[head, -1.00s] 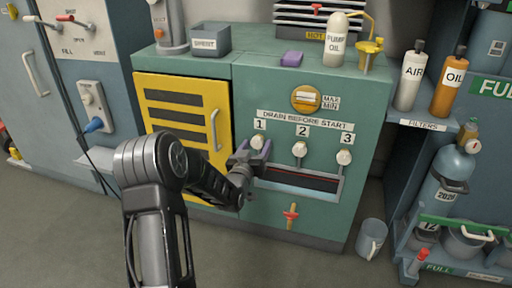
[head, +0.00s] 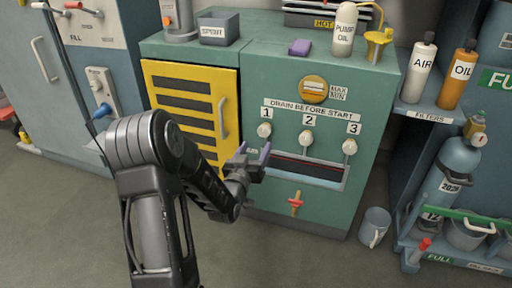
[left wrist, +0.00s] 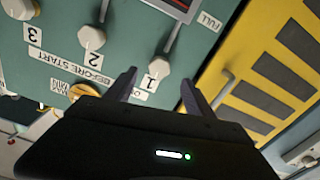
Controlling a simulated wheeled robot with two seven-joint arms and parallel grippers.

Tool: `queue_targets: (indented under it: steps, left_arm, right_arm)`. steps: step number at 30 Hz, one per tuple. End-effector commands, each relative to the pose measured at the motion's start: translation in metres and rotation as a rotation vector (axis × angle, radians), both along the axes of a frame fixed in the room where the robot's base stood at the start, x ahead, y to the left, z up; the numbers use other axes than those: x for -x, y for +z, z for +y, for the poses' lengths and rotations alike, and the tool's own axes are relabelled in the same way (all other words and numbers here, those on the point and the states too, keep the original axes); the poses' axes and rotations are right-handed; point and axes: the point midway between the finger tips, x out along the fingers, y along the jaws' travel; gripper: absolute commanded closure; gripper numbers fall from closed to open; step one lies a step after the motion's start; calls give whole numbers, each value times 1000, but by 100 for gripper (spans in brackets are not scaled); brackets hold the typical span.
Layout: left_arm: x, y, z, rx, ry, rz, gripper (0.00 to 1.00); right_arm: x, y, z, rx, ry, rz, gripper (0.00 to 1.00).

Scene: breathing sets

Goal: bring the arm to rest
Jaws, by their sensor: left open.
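My left gripper (head: 252,160) is open and empty in front of the green cabinet (head: 262,84), below and left of the white knob labelled 1 (head: 264,130). In the left wrist view the two fingers of my left gripper (left wrist: 157,88) are spread, with knob 1 (left wrist: 159,69) seen between them. I cannot tell any contact between finger and knob. Knobs 2 (head: 306,138) and 3 (head: 349,146) stand to the right. My right gripper is not in view.
A yellow louvred door (head: 190,115) is beside the gripper on the left. A red-handled valve (head: 296,203) is low on the cabinet. A shelf (head: 432,112) holds AIR and OIL bottles. The floor in front is clear.

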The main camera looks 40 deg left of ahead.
Motion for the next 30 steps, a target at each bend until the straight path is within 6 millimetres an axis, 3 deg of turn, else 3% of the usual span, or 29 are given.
queue_targets:
  steps: [13,17,20,23,26,30]
  left_arm:
    - [0,-1,0,1,-1,6,38]
    - [1,-19,-1,25,0,70,38]
    - [9,-54,-8,83,2,188,38]
    - [21,-105,-33,166,-19,339,38]
    - [39,-161,-79,260,-70,512,38]
    - [81,-233,-161,384,-172,768,38]
  right_arm:
    - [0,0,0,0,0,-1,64]
    - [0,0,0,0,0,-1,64]
    - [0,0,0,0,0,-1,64]
    - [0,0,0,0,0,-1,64]
    - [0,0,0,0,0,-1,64]
    - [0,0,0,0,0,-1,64]
